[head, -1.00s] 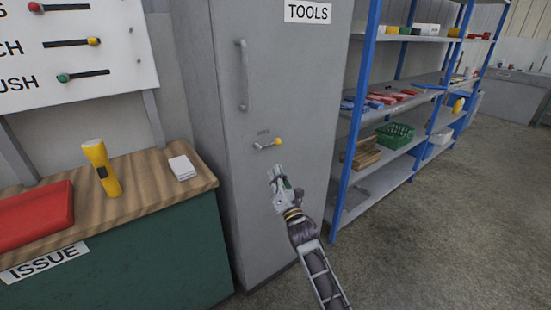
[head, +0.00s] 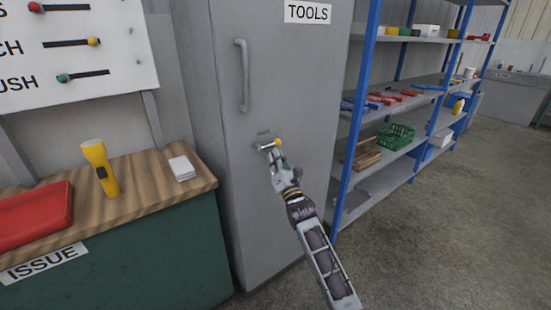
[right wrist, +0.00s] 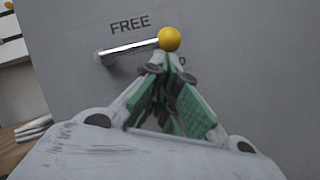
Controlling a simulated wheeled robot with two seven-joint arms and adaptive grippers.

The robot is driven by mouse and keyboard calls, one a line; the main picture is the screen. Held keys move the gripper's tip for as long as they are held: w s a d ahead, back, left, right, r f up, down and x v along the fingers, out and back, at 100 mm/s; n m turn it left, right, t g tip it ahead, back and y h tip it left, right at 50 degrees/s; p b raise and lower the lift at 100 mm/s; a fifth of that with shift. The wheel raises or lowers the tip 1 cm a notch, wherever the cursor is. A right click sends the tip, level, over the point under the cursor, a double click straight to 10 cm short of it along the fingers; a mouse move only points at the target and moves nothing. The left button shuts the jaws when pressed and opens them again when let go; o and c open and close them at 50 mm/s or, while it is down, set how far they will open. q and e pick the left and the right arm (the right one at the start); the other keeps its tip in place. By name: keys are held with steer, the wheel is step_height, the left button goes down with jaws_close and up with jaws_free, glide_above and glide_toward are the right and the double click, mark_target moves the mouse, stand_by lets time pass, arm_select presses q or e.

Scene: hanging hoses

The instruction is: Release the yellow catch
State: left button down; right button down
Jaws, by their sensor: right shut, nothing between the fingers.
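The yellow catch is a short metal lever with a round yellow knob (head: 278,142) on the grey cabinet door. In the right wrist view the lever runs nearly level, rising slightly to its yellow knob (right wrist: 169,39) at the right end, with the word FREE printed above it. My right gripper (head: 273,154) is shut and empty, with its fingertips just below the knob. In the right wrist view the closed fingertips (right wrist: 163,62) sit right under the knob; I cannot tell whether they touch it. My left gripper is not in view.
The grey cabinet (head: 291,80) is labelled TOOLS and has a vertical handle (head: 242,76) above the catch. A wooden-topped counter (head: 140,189) with a yellow torch (head: 101,168) stands left. Blue-framed shelving (head: 349,150) stands right. Floor is clear at the lower right.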

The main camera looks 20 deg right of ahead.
steer(key=shift+d+r+n+y, duration=0.15)
steer(key=shift+n+y, duration=0.25)
steer(key=shift+n, duration=0.2)
